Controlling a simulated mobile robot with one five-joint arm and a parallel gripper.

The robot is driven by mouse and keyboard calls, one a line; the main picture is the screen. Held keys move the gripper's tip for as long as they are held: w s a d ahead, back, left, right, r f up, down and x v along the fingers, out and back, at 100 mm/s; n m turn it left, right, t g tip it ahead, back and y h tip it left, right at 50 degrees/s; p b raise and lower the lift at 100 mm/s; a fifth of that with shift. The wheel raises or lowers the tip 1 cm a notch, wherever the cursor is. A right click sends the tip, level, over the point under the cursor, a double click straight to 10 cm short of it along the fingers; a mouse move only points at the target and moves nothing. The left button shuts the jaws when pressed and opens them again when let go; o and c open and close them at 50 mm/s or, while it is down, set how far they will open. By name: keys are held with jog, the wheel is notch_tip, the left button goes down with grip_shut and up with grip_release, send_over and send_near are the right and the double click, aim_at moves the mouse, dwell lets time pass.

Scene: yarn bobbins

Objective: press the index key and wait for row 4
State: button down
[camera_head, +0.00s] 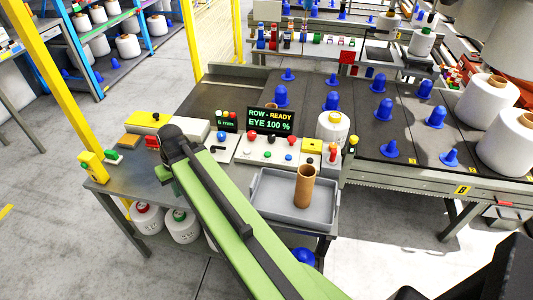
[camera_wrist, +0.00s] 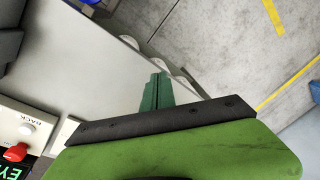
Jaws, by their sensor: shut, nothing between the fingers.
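A control panel (camera_head: 275,149) with red, black and blue buttons sits on the bench in the head view; I cannot read which is the index key. In the wrist view my gripper (camera_wrist: 156,92) shows narrow dark green fingers, shut and empty, over a pale surface.
A grey tray (camera_head: 265,205) holds a brown tube (camera_head: 304,186), right of my arm. A white cone (camera_head: 332,130) stands behind. Blue cones (camera_head: 382,109) stand in rows on the dark table at right. A yellow post (camera_head: 62,80) rises at left.

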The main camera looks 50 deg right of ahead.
jog(key=w+d+r+m+t+y, duration=0.1)
jog(key=d+m+t, duration=0.25)
jog(key=d, duration=1.55)
notch_tip(320, 180, up, 4)
jog(key=m+t+h+b, duration=0.1)
jog(key=m+t, duration=0.2)
jog(key=t, duration=0.2)
send_over(270, 154)
jog(key=shift+r, duration=0.15)
jog(key=shift+a+b, duration=0.1)
jog(key=shift+b, duration=0.2)
notch_tip(270, 154, down, 9)
jog(key=b, duration=0.8)
jog(key=shift+w+b, duration=0.1)
jog(key=shift+b, duration=0.25)
jog(key=shift+r, duration=0.1)
jog(key=shift+f+b, duration=0.35)
jog(key=shift+f, duration=0.1)
